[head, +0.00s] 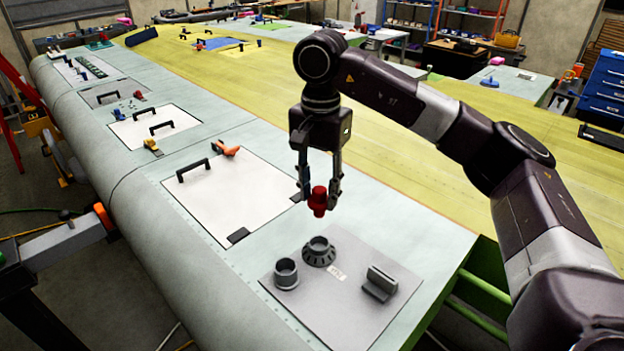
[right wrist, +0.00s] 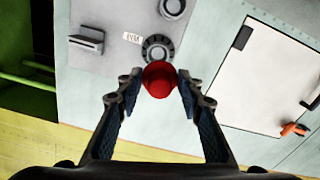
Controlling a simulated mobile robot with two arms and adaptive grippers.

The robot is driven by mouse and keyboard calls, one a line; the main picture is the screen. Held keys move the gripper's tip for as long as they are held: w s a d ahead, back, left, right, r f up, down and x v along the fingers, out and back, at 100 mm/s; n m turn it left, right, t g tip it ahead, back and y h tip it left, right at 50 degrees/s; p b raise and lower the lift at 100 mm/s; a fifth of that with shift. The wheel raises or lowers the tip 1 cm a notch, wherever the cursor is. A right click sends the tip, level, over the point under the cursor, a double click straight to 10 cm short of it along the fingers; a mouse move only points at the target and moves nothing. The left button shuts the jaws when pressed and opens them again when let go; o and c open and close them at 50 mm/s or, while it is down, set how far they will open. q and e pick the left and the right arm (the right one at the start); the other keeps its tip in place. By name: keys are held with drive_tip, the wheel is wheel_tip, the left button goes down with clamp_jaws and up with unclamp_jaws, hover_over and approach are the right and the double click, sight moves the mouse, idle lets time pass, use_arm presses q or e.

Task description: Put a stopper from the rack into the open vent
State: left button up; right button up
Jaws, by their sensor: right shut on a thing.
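My right gripper (head: 320,192) is shut on a red stopper (head: 318,202) and holds it in the air, above the wing surface. The stopper also shows in the right wrist view (right wrist: 160,79) between the two fingertips. A grey panel (head: 345,315) at the near end of the wing carries a dark ringed vent fitting (head: 319,252), a plain round cup-like fitting (head: 286,274) and a slotted grey block (head: 380,284). The stopper is apart from the ringed fitting, above and behind it in the head view. I cannot tell which piece is the rack. My left gripper is out of view.
Smaller tools and panels line the wing further back. The yellow wing area (head: 420,170) behind my right arm is clear.

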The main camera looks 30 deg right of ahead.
sight(319, 217)
drive_tip(key=shift+s+f+b, duration=0.4)
drive_tip(key=shift+s+f, duration=0.05)
drive_tip(key=shift+s, duration=0.05)
drive_tip(key=f+b, duration=0.1)
drive_tip(key=f, duration=0.1)
drive_tip(key=f+b, duration=0.1)
drive_tip(key=f, duration=0.1)
drive_tip(key=shift+w+f+b, duration=0.1)
drive_tip(key=shift+w+b, duration=0.2)
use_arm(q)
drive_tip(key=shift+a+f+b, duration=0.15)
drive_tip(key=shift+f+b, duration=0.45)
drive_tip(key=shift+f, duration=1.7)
use_arm(e)
drive_tip(key=shift+s+f, duration=0.1)
drive_tip(key=shift+f, duration=0.65)
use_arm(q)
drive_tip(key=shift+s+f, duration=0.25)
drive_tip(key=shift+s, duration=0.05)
use_arm(e)
drive_tip(key=shift+a+f, duration=0.1)
drive_tip(key=shift+f, duration=0.15)
use_arm(q)
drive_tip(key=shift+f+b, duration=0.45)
drive_tip(key=shift+b, duration=0.2)
use_arm(e)
drive_tip(key=shift+f, duration=0.55)
